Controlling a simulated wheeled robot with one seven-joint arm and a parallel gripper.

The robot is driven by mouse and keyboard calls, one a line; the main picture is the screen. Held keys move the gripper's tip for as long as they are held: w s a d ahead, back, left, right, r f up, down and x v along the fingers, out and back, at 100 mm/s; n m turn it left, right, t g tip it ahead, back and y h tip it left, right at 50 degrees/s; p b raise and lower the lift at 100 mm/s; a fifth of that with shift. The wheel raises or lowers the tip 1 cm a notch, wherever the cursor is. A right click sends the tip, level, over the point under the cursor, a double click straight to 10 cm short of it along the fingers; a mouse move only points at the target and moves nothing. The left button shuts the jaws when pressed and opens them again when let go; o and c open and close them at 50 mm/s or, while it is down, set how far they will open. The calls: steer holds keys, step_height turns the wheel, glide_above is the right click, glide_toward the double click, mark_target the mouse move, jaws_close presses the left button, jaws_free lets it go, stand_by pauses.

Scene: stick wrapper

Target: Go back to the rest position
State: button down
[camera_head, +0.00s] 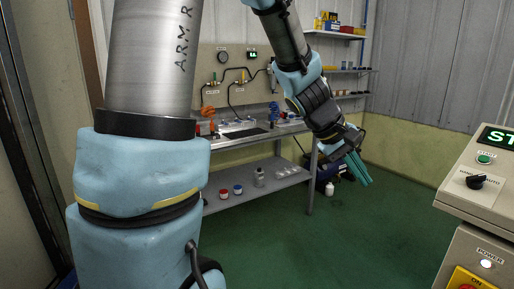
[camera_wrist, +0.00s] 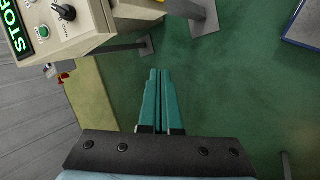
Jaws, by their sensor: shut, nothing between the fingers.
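My gripper (camera_head: 360,169) hangs at the end of my arm in the middle of the head view, pointing down to the right in open air. Its two long teal fingers are close together with nothing between them. In the wrist view the gripper (camera_wrist: 160,72) shows from behind, fingers side by side over the green floor. It touches nothing that I can see. My pale blue and grey arm fills much of the left of the head view.
A control cabinet (camera_head: 478,205) with a green STOP display stands at the right; it also shows in the wrist view (camera_wrist: 88,22). A workbench (camera_head: 240,141) with a lower shelf (camera_head: 215,193) stands behind my arm. The green floor (camera_head: 355,240) between them is clear.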

steer(key=a+f+m+y, duration=0.1)
steer(key=a+f+y, duration=0.2)
steer(key=a, duration=1.2)
steer(key=s+a+f+m+t+y, duration=0.1)
steer(key=a+f+y, duration=0.3)
steer(key=a, duration=1.1)
steer(key=shift+s+f+m, duration=0.25)
steer(key=shift+f+m, duration=0.05)
steer(key=shift+f, duration=0.45)
steer(key=c, duration=1.6)
jaws_free()
